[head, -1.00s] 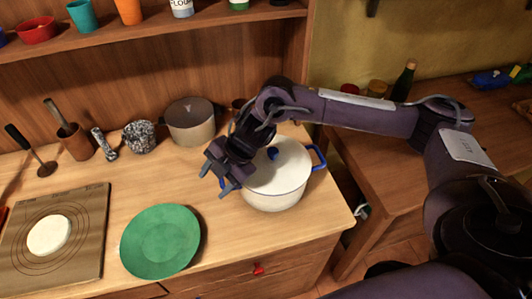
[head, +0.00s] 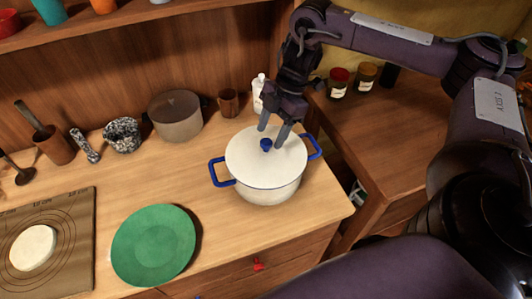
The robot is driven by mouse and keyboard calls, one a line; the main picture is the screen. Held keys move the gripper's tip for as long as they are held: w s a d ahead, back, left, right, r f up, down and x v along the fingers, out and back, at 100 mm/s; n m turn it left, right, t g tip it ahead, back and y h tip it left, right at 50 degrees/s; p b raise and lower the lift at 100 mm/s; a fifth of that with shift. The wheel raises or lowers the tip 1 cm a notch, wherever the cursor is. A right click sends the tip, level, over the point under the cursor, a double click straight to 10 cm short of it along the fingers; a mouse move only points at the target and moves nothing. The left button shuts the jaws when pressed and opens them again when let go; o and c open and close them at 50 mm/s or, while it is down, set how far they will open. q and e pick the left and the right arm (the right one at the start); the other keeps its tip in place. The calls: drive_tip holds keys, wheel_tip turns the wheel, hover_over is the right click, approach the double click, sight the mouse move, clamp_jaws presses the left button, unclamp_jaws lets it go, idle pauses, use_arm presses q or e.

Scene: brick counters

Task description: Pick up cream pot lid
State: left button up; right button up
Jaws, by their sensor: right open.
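The cream pot lid (head: 250,165) sits on the cream pot (head: 265,194) on the wooden counter. The lid has a blue knob (head: 266,144) at its middle, and the pot has a blue handle on each side. My right gripper (head: 273,137) is over the far right part of the lid, pointing down. Its fingers are apart and empty, close to the knob. I cannot tell whether a finger touches the lid. My left gripper is not in view.
A green plate (head: 154,246) lies left of the pot, and a mat (head: 74,249) with flat dough (head: 33,248) is farther left. Behind stand a grey-brown pot (head: 175,118), a brown cup (head: 228,102), a white bottle (head: 258,92) and a speckled mortar (head: 122,136).

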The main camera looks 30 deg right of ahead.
sight(266, 149)
drive_tip(key=shift+x, duration=1.25)
drive_tip(key=shift+w, duration=0.1)
clamp_jaws()
